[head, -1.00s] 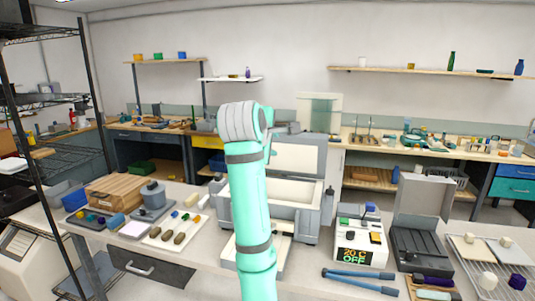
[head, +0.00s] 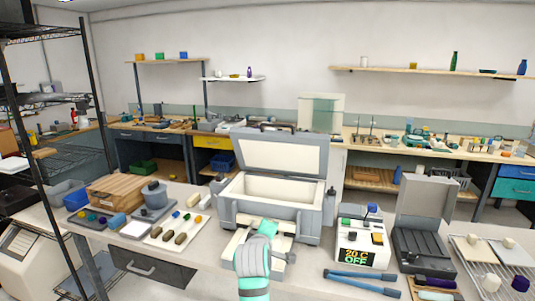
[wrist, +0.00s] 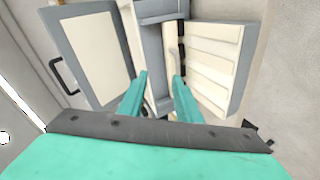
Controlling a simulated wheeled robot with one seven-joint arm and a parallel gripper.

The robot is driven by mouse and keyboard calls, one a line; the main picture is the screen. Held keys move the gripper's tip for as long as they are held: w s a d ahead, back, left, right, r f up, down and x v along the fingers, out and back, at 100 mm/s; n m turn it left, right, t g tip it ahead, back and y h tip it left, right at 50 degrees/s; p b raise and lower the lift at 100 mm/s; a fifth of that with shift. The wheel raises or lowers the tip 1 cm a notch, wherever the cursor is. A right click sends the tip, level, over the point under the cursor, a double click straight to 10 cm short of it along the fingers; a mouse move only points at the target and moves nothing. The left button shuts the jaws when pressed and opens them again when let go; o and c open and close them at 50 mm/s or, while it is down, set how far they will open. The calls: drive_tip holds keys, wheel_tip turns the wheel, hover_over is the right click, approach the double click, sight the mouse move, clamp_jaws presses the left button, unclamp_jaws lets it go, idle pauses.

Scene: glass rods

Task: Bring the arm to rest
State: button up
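My arm (head: 255,262) shows in teal and grey at the bottom middle of the head view, low in front of the grey box-like kiln (head: 308,216). Its end points away from the camera, so the fingers are hidden there. In the wrist view my gripper (wrist: 160,78) has two teal fingers set apart with a clear gap and nothing between them. Beyond the fingers, the wrist view shows the kiln's grey frame and a cream panel with a black handle (wrist: 62,76). I cannot tell how far the fingertips are from the kiln.
The kiln's lid (head: 282,155) stands open. A controller (head: 360,240) reading "20°C OFF", blue-handled tongs (head: 362,282) and a dark open case (head: 420,245) lie to the right. A white tray of small pieces (head: 172,231) and a wooden box (head: 115,192) are left. A black rack (head: 88,80) stands far left.

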drive_tip(key=s+f+m+y, duration=0.1)
drive_tip(key=s+f+m, duration=0.1)
drive_tip(key=s+f, duration=0.85)
drive_tip(key=s+f+m, duration=0.2)
drive_tip(key=s+f, duration=0.5)
drive_tip(key=f, duration=0.7)
drive_tip(key=s+f+m+t+y, duration=0.1)
drive_tip(key=s+f+m, duration=0.15)
drive_tip(key=s, duration=1.15)
drive_tip(key=s+f+m, duration=0.2)
drive_tip(key=s+f, duration=0.1)
drive_tip(key=s, duration=1.1)
drive_tip(key=s+r+m+t, duration=0.1)
drive_tip(key=s+r+m, duration=0.3)
drive_tip(key=s+r, duration=0.4)
drive_tip(key=f+v, duration=0.1)
drive_tip(key=v, duration=0.6)
drive_tip(key=shift+s+f, duration=0.2)
drive_tip(key=shift+s, duration=0.15)
drive_tip(key=shift+s, duration=0.1)
drive_tip(key=shift+a, duration=0.1)
